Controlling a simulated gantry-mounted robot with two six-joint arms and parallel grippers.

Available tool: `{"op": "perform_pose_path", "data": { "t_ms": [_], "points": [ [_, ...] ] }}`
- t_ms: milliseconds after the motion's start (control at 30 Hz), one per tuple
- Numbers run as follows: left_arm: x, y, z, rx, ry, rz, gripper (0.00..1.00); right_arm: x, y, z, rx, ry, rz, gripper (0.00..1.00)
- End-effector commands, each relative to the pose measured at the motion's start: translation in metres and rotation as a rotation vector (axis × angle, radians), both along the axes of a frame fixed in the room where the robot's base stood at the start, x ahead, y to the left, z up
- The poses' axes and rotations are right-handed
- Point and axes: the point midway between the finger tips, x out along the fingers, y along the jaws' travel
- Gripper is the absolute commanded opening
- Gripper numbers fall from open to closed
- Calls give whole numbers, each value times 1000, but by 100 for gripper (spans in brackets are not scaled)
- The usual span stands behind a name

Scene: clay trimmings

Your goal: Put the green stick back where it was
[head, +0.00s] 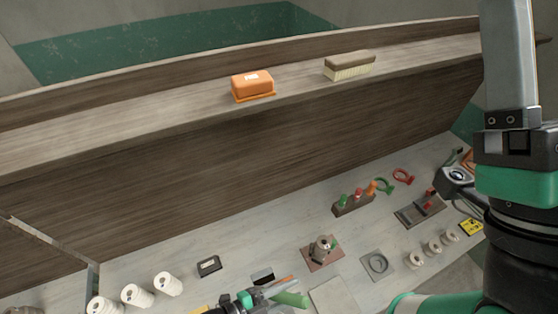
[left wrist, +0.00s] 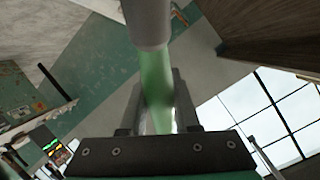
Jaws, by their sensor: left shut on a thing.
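The green stick (left wrist: 154,78) stands between the two fingers of my left gripper (left wrist: 157,85) in the left wrist view, and the fingers are shut on it. A pale grey cylinder (left wrist: 148,22) covers or adjoins its far end. In the head view my left gripper (head: 262,297) is low at the bottom edge, over the bench, with a green piece (head: 291,299) at its right that seems to be the stick. The stick's lower end is hidden. My right gripper is not in view; only my right arm shows at the right.
A small rack (head: 352,203) with green, red and orange tops stands on the bench (head: 225,240). A brown-based stand (head: 322,255) is nearer. An orange box (head: 252,85) and a brush (head: 349,66) sit on the shelf above.

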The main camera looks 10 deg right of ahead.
Motion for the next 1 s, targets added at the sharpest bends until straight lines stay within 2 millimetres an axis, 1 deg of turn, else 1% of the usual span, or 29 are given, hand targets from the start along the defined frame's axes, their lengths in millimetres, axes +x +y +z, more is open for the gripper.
{"op": "perform_pose_path", "data": {
  "t_ms": [167, 267, 367, 467, 500, 533, 567, 600, 700, 800, 867, 900, 1000],
  "points": [
    [2, 3, 0, 0, 0, 9, 0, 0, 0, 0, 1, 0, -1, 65],
    [8, 18, -3, 0, 1, 46, 0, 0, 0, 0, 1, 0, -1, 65],
    [13, 47, -15, 1, 5, 118, 0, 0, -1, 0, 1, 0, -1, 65],
    [15, 92, -29, 0, 6, 237, 0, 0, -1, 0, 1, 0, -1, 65],
    [14, 114, -33, 0, 6, 296, 0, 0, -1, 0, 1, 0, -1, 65],
    [12, 131, -37, 0, 6, 343, 0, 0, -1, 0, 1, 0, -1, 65],
    [10, 148, -40, 1, 6, 390, 0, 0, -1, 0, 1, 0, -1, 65],
    [5, 168, -43, 0, 6, 452, 0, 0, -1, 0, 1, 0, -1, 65],
    [-8, 209, -45, 0, 3, 587, 0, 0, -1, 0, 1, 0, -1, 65],
    [-19, 235, -43, 0, 1, 680, 0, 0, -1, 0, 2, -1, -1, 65],
    [-25, 244, -39, 0, 0, 720, 0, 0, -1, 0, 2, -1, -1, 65],
    [-27, 248, -36, 0, -2, 736, 0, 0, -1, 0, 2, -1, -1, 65],
    [-27, 248, -27, 1, -4, 738, 0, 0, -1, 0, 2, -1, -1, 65]
  ]
}}
